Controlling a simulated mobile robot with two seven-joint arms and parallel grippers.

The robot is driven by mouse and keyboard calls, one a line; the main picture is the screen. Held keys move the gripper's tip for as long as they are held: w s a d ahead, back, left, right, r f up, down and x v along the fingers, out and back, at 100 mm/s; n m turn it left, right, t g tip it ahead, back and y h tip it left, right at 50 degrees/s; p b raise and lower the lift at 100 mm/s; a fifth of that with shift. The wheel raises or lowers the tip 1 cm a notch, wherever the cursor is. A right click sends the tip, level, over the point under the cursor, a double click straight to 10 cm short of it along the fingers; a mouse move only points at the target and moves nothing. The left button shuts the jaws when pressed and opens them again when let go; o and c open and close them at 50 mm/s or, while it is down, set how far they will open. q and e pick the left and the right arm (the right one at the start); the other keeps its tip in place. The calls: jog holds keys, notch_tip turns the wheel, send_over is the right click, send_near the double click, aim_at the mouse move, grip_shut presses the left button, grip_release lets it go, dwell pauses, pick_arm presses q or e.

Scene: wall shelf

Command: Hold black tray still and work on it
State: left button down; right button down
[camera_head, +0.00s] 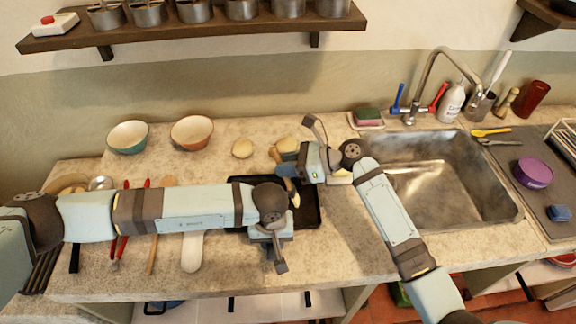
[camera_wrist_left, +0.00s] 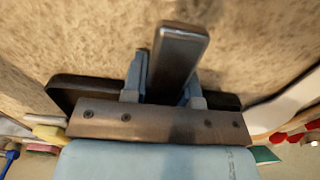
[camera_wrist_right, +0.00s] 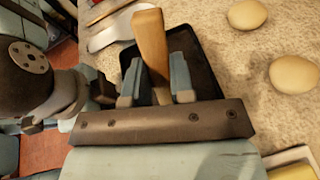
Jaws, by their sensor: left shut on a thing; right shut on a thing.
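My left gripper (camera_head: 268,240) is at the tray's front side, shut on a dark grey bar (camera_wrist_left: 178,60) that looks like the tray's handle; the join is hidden. My right gripper (camera_head: 298,165) is over the tray's back right part, shut on a wooden handle (camera_wrist_right: 150,42). The handle's far end is hidden between the fingers.
Round bread-like pieces (camera_head: 242,149) and two bowls (camera_head: 128,137) (camera_head: 191,132) stand behind the tray. Utensils (camera_head: 191,252) lie to the left. The sink (camera_head: 440,185) with its faucet (camera_head: 430,75) is at the right. A shelf with metal pots (camera_head: 195,10) hangs above.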

jog(key=shift+a, duration=6.9)
jog(key=shift+w+d, duration=0.6)
jog(key=shift+d, duration=7)
jog(key=shift+w+a, duration=0.95)
jog(key=shift+a, duration=6.45)
notch_tip(320, 180, up, 8)
jog(key=shift+a, duration=0.3)
